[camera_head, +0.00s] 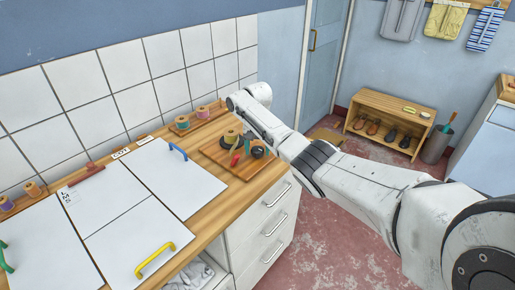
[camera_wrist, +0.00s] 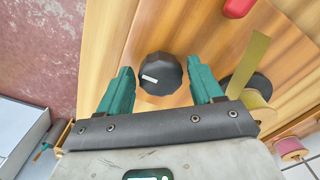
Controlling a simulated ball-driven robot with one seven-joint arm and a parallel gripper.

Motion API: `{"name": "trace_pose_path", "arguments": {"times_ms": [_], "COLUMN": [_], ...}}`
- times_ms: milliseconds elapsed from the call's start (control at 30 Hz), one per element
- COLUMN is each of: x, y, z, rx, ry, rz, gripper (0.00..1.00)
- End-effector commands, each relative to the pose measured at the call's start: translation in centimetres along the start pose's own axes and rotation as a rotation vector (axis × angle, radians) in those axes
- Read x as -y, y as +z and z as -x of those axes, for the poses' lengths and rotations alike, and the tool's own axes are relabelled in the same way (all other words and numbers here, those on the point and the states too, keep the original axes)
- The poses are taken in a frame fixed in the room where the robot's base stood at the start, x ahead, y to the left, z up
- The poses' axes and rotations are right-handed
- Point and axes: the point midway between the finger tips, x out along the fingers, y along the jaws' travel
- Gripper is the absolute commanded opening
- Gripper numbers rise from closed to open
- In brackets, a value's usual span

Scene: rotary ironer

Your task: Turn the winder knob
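The winder knob is a black, many-sided knob with a small white mark (camera_wrist: 160,74); it also shows as a dark shape in the head view (camera_head: 257,152), partly hidden by my fingers. It sits on a wooden winder board (camera_head: 213,150) at the right end of the counter. My gripper (camera_wrist: 160,69) has two teal fingers, open, one on each side of the knob. Narrow gaps show between the fingers and the knob, and I cannot tell whether the fingertips reach down beside it. A spool with yellow tape (camera_wrist: 256,94) stands right of the right finger in the wrist view.
A red handle (camera_wrist: 238,8) lies on the board near the knob. Thread spools (camera_head: 203,112) stand behind on a small wooden tray. White panels with blue, yellow and green handles (camera_head: 155,259) cover the counter to the left. Open floor lies right of the drawers.

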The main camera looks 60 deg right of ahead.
Motion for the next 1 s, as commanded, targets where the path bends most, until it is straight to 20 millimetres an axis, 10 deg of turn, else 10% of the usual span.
{"name": "trace_pose_path", "arguments": {"times_ms": [467, 1000], "x": [0.01, 0.03], "y": [-0.01, 0.02], "z": [0.05, 0.13], "rx": [0.000, 0.000], "ry": [0.000, -0.001], "rz": [0.000, 0.162], "gripper": [0.19, 0.18]}}
